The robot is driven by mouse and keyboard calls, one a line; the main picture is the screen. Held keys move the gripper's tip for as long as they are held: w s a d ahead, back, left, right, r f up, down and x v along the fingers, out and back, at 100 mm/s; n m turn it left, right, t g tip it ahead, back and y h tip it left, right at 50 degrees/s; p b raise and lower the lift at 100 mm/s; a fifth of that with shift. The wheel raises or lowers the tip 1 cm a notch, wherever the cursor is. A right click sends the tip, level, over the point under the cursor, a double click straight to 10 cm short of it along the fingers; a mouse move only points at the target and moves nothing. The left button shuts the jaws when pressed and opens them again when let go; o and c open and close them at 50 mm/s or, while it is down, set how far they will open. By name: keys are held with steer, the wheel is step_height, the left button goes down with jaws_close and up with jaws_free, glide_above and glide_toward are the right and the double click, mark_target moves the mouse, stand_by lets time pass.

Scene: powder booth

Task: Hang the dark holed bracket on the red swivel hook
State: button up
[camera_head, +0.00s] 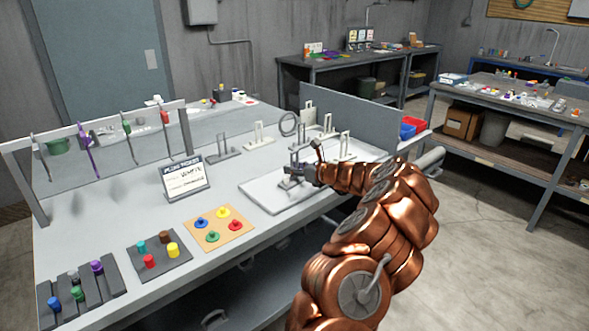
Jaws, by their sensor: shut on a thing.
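The red swivel hook (164,118) hangs from the grey rail (95,123) at the left, nearest the rail's right end. It looks empty. My gripper (304,174) is low over the white tray (262,198), well to the right of the hook. It is shut on a small dark grey piece (290,183), which appears to be the dark holed bracket. The gripper partly hides it, and its hole cannot be made out. I cannot tell whether it still touches the tray.
Purple (86,156), green (126,122) and grey (41,158) hooks share the rail. A label stand (186,178) stands between rail and tray. A grey upright piece (223,150) and several pale ones stand behind. Peg boards (158,256) occupy the front left. A grey panel (355,128) borders the right.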

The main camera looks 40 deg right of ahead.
mark_target(294, 153)
jaws_close()
steer(key=shift+r+p, duration=2.15)
steer(key=shift+r, duration=0.4)
